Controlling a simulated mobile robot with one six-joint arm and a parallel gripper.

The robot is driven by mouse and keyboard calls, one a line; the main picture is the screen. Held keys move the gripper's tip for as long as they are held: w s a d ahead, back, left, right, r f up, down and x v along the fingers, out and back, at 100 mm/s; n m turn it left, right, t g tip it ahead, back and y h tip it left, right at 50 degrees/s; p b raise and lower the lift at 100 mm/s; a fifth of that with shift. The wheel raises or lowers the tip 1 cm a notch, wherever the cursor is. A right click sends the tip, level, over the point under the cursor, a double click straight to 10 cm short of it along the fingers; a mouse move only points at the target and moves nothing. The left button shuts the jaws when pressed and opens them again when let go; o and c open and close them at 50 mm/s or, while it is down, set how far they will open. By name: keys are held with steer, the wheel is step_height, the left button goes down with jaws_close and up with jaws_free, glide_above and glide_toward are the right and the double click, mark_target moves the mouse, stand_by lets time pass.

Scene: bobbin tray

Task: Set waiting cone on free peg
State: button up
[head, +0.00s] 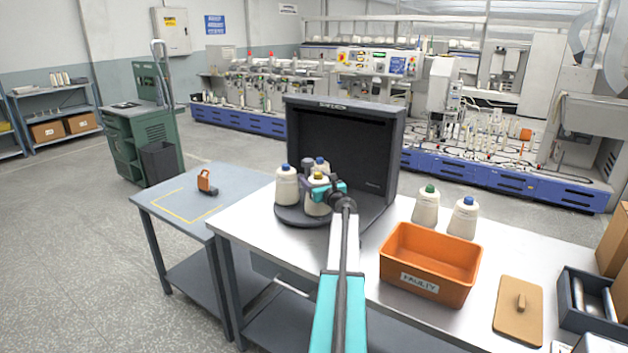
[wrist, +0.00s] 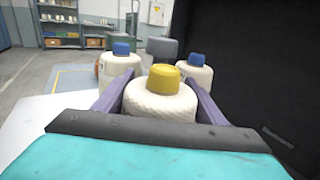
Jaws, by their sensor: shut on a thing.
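A cone with a yellow top (head: 318,200) is at the front of a round dark turntable (head: 291,222) inside a black open-fronted booth (head: 345,135). My gripper (head: 320,187) is shut on this cone; in the wrist view the purple fingers (wrist: 158,80) lie on either side of the white yarn body. I cannot tell whether its base touches the turntable. Two blue-topped cones stand on the turntable, one at left (head: 286,188) and one behind (head: 320,166), partly hidden. A green-topped cone (head: 426,207) and a blue-topped cone (head: 463,220) stand on the bench at right. No free peg is clearly visible.
An orange bin marked FAULTY (head: 425,262) stands on the bench (head: 262,235) right of my arm. A blue-grey table (head: 165,200) at left holds an orange device (head: 207,183).

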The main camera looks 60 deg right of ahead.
steer(key=shift+f, duration=0.1)
steer(key=o, duration=1.8)
steer(key=shift+s+a, duration=0.1)
steer(key=shift+b+v, duration=1.45)
steer(key=shift+v, duration=5.35)
